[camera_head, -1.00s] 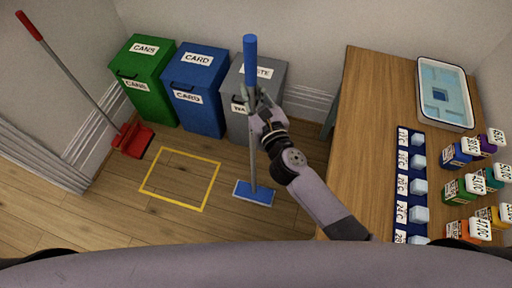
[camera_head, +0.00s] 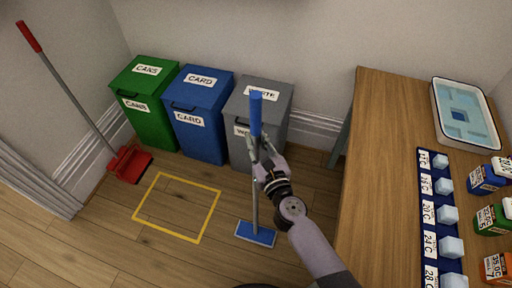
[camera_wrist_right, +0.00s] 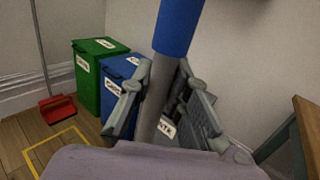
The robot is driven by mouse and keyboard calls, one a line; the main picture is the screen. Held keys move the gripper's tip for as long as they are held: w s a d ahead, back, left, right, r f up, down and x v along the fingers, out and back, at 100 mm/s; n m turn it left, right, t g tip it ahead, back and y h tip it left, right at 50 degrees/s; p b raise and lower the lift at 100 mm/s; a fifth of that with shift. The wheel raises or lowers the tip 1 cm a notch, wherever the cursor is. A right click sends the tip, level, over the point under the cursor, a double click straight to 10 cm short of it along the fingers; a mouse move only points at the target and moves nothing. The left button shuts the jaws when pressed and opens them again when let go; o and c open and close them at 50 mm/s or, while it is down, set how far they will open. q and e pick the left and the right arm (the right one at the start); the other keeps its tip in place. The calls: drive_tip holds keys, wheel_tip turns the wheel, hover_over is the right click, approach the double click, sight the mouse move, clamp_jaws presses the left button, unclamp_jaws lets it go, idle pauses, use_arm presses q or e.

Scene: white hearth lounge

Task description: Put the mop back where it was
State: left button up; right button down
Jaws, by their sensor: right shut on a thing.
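The mop has a blue grip (camera_head: 256,112), a grey pole and a flat blue head (camera_head: 256,233). It stands nearly upright, its head at floor level right of the yellow taped outline (camera_head: 205,222). My right gripper (camera_head: 262,150) is shut on the pole just below the blue grip. In the right wrist view the grey pole (camera_wrist_right: 154,95) passes between the fingers, with the blue grip (camera_wrist_right: 178,25) above. The yellow outline on the floor is empty. My left gripper is not in view.
Green (camera_head: 150,120), blue (camera_head: 200,135) and grey (camera_head: 275,120) bins stand along the back wall. A red dustpan (camera_head: 128,163) with a long handle leans at the left. A wooden table (camera_head: 385,150) with a tray (camera_head: 436,95), bottles and cubes fills the right.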

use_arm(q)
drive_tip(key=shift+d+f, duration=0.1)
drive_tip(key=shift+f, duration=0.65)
use_arm(e)
drive_tip(key=shift+w+f, duration=0.1)
drive_tip(key=shift+f, duration=0.65)
use_arm(q)
drive_tip(key=shift+b, duration=0.3)
use_arm(e)
drive_tip(key=shift+f, duration=0.2)
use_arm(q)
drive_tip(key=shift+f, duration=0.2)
use_arm(e)
drive_tip(key=c, duration=1.5)
unclamp_jaws()
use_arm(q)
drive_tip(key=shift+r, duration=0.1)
